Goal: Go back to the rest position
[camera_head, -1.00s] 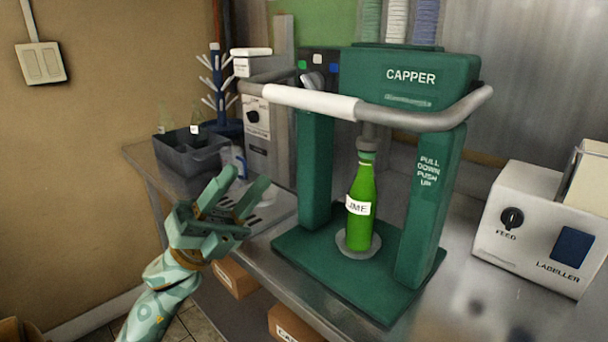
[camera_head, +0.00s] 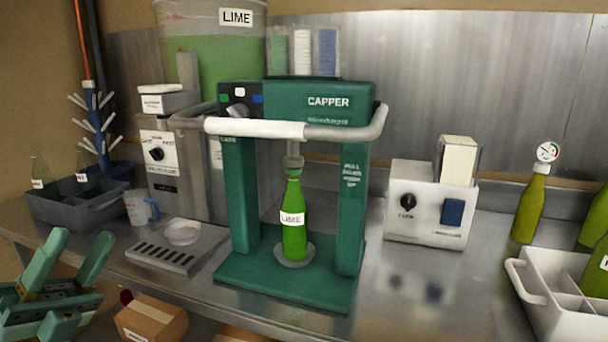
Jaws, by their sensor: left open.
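My left gripper (camera_head: 75,250) is at the lower left of the head view, in front of the bench's front edge. Its two green fingers are spread apart with nothing between them. It is well apart from the green capper (camera_head: 238,200). A green bottle (camera_head: 294,235) with a LIME label stands upright on the capper's round plate, under its press head. The capper's white and grey handle bar (camera_head: 255,128) is up near the top of the frame. My right gripper is not in view.
The steel bench (camera_head: 410,290) holds a drip tray (camera_head: 175,255), a measuring jug (camera_head: 137,207), a grey crate (camera_head: 70,208) and a labeller (camera_head: 425,225). A white divided crate (camera_head: 535,290) and green bottles stand at right. A cardboard box (camera_head: 152,318) is below the front edge.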

